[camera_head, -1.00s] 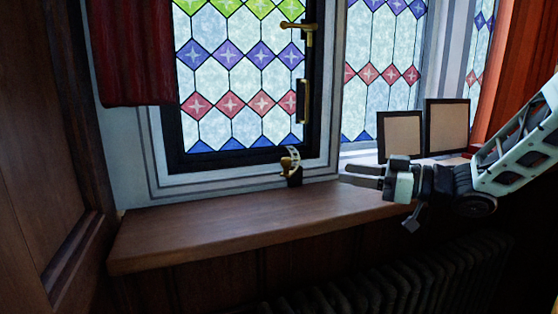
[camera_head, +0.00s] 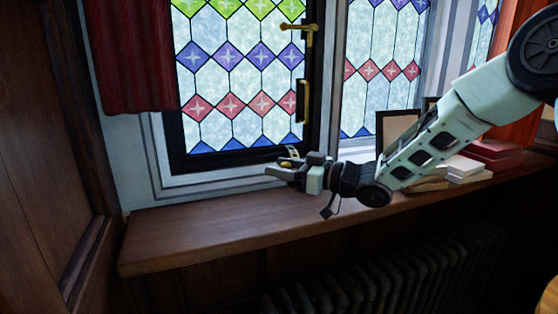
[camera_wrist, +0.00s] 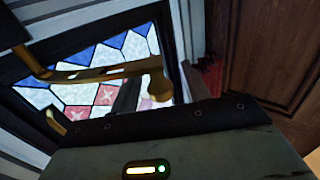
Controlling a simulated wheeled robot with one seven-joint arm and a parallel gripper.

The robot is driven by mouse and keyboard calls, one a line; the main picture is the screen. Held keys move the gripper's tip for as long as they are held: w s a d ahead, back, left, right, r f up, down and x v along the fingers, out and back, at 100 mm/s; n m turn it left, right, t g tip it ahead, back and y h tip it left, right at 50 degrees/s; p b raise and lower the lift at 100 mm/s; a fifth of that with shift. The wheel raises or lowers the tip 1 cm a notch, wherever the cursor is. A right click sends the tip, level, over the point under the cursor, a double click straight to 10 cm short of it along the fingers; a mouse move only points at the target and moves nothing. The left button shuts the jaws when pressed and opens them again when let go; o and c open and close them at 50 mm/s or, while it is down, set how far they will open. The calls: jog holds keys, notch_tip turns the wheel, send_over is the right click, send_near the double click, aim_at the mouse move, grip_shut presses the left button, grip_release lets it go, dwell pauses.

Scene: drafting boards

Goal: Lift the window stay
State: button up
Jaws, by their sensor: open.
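The window stay is a brass bar (camera_wrist: 100,73) with a rounded knob, seen close up across the left and middle of the wrist view. In the head view only a small brass part of the stay (camera_head: 287,163) shows at the bottom right of the dark window frame, above the sill; the rest is hidden by my gripper. My gripper (camera_head: 279,168) reaches in from the right and is open, with its fingers at the stay. In the wrist view the stay lies just beyond my gripper's dark edge. I cannot tell whether they touch.
The wooden sill (camera_head: 210,225) is clear left of my gripper. A picture frame (camera_head: 397,122) and stacked books (camera_head: 480,165) stand behind and beside my arm. A brass window handle (camera_head: 303,100) is above the stay. A red curtain (camera_head: 130,55) hangs left; a radiator (camera_head: 400,270) is below.

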jog(key=shift+w+a, duration=0.2)
jog(key=shift+a, duration=0.3)
